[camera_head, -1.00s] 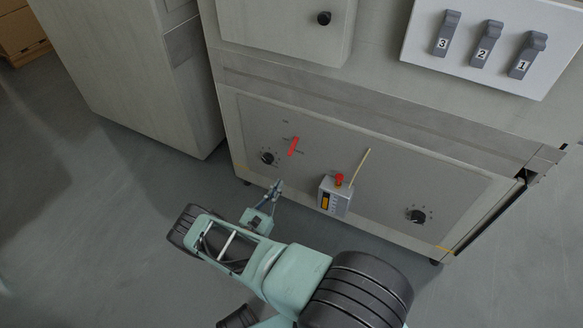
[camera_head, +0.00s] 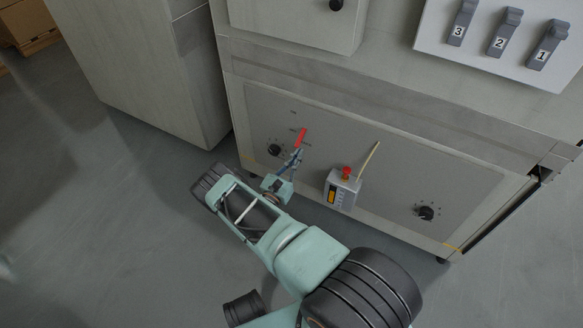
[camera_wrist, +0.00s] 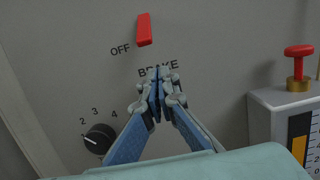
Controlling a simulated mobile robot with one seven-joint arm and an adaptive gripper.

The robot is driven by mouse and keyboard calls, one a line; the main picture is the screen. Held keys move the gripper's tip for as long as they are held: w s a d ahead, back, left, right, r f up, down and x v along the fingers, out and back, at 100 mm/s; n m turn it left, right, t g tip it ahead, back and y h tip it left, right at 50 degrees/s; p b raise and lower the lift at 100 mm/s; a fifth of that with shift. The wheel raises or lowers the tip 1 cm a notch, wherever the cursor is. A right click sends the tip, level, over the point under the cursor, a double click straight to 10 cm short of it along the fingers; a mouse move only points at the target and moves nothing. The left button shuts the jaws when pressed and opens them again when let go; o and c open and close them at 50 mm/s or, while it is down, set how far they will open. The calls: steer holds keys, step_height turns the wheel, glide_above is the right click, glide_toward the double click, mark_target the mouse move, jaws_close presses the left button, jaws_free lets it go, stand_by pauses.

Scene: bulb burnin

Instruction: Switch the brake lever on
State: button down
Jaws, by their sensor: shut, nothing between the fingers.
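The brake lever is a red handle (camera_head: 300,138) on the grey lower panel. In the wrist view the red lever (camera_wrist: 144,29) stands nearly upright above the word BRAKE, with the word OFF to its left. My gripper (camera_head: 298,154) is in front of the panel, just below the lever. In the wrist view my gripper's fingertips (camera_wrist: 160,74) are together and empty, over the BRAKE label and below the lever. They look apart from the lever; their distance from the panel is hard to tell. Any ON label is hidden or out of view.
A black knob (camera_wrist: 99,139) with numbers sits lower left of the lever. A grey box (camera_head: 341,190) with a red button (camera_head: 346,172) stands to the right, near a thin yellow rod (camera_head: 369,160). Another knob (camera_head: 426,212) is at the panel's right. Numbered switches (camera_head: 502,31) are above.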

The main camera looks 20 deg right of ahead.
steer(key=shift+s+a+r, duration=0.25)
steer(key=shift+a+r, duration=0.15)
steer(key=shift+r, duration=0.3)
steer(key=shift+s+a+r, duration=0.25)
steer(key=shift+a+r, duration=0.1)
steer(key=shift+r, duration=0.3)
steer(key=shift+r, duration=0.15)
